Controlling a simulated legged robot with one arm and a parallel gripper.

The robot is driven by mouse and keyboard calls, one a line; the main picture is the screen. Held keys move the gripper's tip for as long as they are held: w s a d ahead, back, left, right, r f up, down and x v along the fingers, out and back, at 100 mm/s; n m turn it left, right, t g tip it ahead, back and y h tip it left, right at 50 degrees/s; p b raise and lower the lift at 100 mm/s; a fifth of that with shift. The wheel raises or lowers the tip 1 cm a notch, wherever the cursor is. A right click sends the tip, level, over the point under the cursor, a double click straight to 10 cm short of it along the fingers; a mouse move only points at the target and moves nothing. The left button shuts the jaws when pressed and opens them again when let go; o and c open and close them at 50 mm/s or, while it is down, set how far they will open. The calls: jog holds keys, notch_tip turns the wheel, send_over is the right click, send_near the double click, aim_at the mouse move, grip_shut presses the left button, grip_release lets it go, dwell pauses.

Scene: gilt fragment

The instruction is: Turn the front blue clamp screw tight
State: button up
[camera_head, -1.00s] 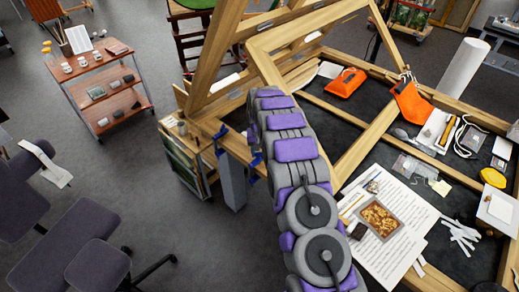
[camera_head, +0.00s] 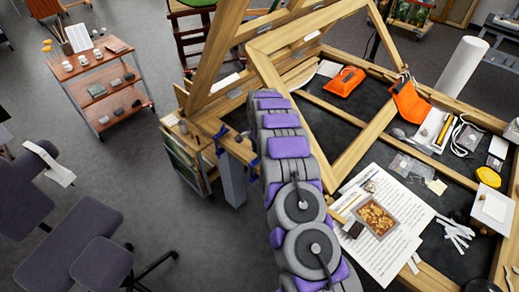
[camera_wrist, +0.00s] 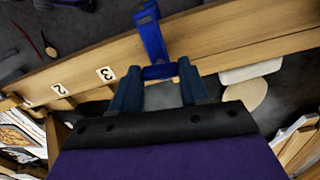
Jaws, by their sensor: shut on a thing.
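In the wrist view a blue clamp (camera_wrist: 150,32) is fixed over the edge of a wooden beam (camera_wrist: 235,42). My gripper (camera_wrist: 159,74) has its two dark fingers on either side of the blue piece at the clamp's lower end, and is shut on this clamp screw. In the head view a blue clamp (camera_head: 221,131) shows on the frame's left corner, and more blue shows beside my arm. My arm hides the gripper and most of the front clamp there.
A wooden easel-like frame (camera_head: 262,47) stands over the dark table. A cart (camera_head: 97,72) and chairs stand left, with open floor between.

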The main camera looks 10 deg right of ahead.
jog(key=m, duration=0.2)
jog(key=m+p, duration=0.1)
jog(key=shift+w+a+r+m, duration=0.1)
jog(key=shift+r+m, duration=0.05)
jog(key=shift+m, duration=0.25)
jog(key=m+p, duration=0.2)
jog(key=m, duration=0.1)
jog(key=shift+r, duration=0.1)
jog(key=m+p, duration=0.2)
jog(key=m, duration=0.2)
jog(key=shift+m+p, duration=1.05)
jog(key=shift+m, duration=1.05)
jog(key=shift+w, duration=0.1)
jog(key=o, duration=1.1)
jog(key=shift+a+f, duration=0.1)
jog(key=shift+f, duration=0.1)
jog(key=shift+c, duration=0.2)
jog(key=shift+r, duration=0.1)
